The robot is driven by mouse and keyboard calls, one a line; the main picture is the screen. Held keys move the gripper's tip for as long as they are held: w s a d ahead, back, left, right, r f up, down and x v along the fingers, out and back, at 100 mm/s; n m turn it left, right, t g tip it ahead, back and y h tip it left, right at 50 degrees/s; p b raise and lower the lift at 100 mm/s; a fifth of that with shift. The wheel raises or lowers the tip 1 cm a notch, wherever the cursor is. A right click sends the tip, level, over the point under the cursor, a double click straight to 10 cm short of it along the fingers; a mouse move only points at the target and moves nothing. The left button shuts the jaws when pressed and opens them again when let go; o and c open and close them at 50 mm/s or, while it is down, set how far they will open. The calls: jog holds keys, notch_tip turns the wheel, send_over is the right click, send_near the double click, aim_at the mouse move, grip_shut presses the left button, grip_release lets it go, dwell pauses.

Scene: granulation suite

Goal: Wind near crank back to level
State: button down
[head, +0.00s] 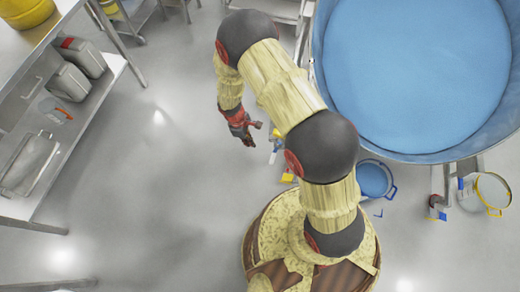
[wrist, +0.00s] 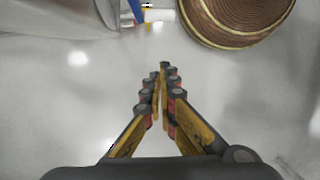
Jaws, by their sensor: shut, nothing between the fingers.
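My gripper (head: 249,141) hangs over open floor left of the big blue-filled vessel (head: 425,70). In the wrist view its fingers (wrist: 163,70) are drawn together at the tips with nothing between them. A small part with blue and yellow pieces (head: 287,178) shows just right of my gripper, partly hidden behind my arm. A pale cylinder with blue and yellow beside it (wrist: 158,15) shows at the top of the wrist view, apart from the fingers. I cannot tell whether either is the near crank, or its angle.
A metal shelf table (head: 118,68) with grey canisters (head: 75,70) stands at the left. A blue-filled pail (head: 373,180) and a pale-filled pail (head: 492,190) stand below the vessel. The floor between the table and my arm is clear.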

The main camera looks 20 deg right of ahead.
jog(key=s+d+f+b, duration=0.3)
jog(key=d+f+b, duration=0.1)
jog(key=f, duration=0.5)
jog(key=shift+s+d+f+b, duration=0.2)
jog(key=shift+s+d+b, duration=0.2)
jog(key=shift+d, duration=0.15)
jog(key=shift+f, duration=0.15)
jog(key=shift+d+f+h, duration=0.1)
jog(key=shift+h, duration=0.2)
